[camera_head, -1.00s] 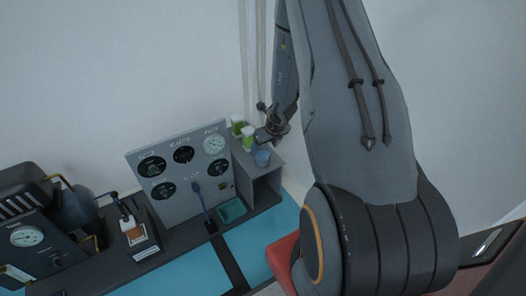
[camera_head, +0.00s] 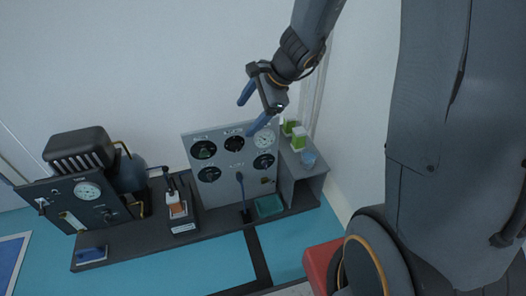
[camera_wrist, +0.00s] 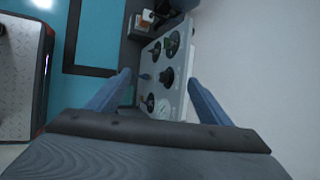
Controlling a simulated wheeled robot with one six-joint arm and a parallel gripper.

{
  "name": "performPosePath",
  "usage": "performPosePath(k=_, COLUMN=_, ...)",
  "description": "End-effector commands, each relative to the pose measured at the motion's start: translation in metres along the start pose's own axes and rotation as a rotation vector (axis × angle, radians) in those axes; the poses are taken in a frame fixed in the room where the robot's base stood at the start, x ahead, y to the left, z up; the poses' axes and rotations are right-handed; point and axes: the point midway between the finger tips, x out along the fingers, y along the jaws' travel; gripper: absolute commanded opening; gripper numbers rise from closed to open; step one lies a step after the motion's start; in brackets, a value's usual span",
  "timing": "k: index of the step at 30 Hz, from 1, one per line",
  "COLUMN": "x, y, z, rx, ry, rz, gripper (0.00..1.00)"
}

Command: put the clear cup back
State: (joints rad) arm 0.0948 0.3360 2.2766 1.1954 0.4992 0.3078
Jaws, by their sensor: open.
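The clear cup (camera_head: 308,158), bluish and see-through, stands on top of the grey box-shaped shelf (camera_head: 301,172) at the right end of the gauge panel in the head view. My gripper (camera_head: 247,115) is open and empty, with its two blue fingers apart, raised in front of the gauge panel and left of the cup. In the wrist view the open fingers (camera_wrist: 158,85) frame the gauge panel (camera_wrist: 163,70); the cup does not show there.
Green-and-white containers (camera_head: 293,132) stand behind the cup on the shelf. A teal tray (camera_head: 269,206) sits below the gauge panel. A dark machine with a gauge (camera_head: 87,191) stands at left. The blue tabletop (camera_head: 200,262) in front is mostly clear.

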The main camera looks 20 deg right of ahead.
Motion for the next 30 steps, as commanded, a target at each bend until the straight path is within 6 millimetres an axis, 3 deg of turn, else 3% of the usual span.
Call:
performPosePath(k=1, x=-0.014, y=0.013, z=0.033, rx=-0.166, ry=-0.026, rz=0.038, gripper=0.73)
performPosePath(k=3, x=-0.031, y=0.038, z=0.067, rx=-0.392, ry=-0.057, rz=0.101, gripper=0.73)
performPosePath(k=6, x=-0.057, y=0.079, z=0.102, rx=-0.709, ry=-0.09, rz=0.198, gripper=0.73)
performPosePath(k=9, x=-0.084, y=0.121, z=0.121, rx=-1.014, ry=-0.11, rz=0.3, gripper=0.73)
performPosePath(k=13, x=-0.117, y=0.164, z=0.123, rx=-1.348, ry=-0.11, rz=0.428, gripper=0.73)
performPosePath(k=18, x=-0.143, y=0.192, z=0.113, rx=-1.61, ry=-0.092, rz=0.543, gripper=0.73)
performPosePath(k=30, x=-0.15, y=0.198, z=0.107, rx=-1.686, ry=-0.081, rz=0.583, gripper=0.73)
